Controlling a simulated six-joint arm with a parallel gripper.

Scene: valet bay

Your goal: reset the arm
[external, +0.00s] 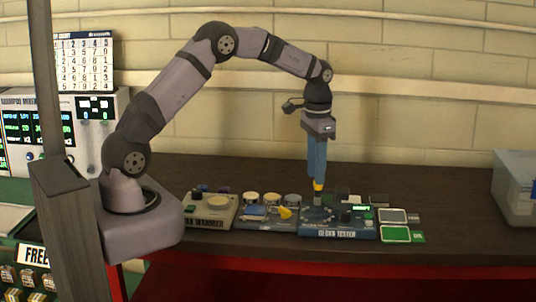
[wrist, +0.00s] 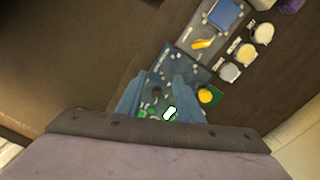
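My arm reaches from its base at the left, arching over the counter. My gripper (external: 317,180) points straight down with long blue fingers above the back of a blue tester panel (external: 315,233). In the wrist view, the two blue fingers of my gripper (wrist: 158,84) stand apart, with the panel and a white-and-green spot seen between them. Nothing shows held. In the wrist view the yellow piece (wrist: 207,95) lies beside the right finger, not between the fingers.
A beige panel (external: 205,221) and a blue tray (external: 255,224) with a yellow clip (external: 285,212) and round dishes sit left of the tester. Green and dark pads (external: 396,234) lie right. A translucent bin (external: 515,185) stands far right. A post (external: 62,220) rises at left. Counter between pads and bin is clear.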

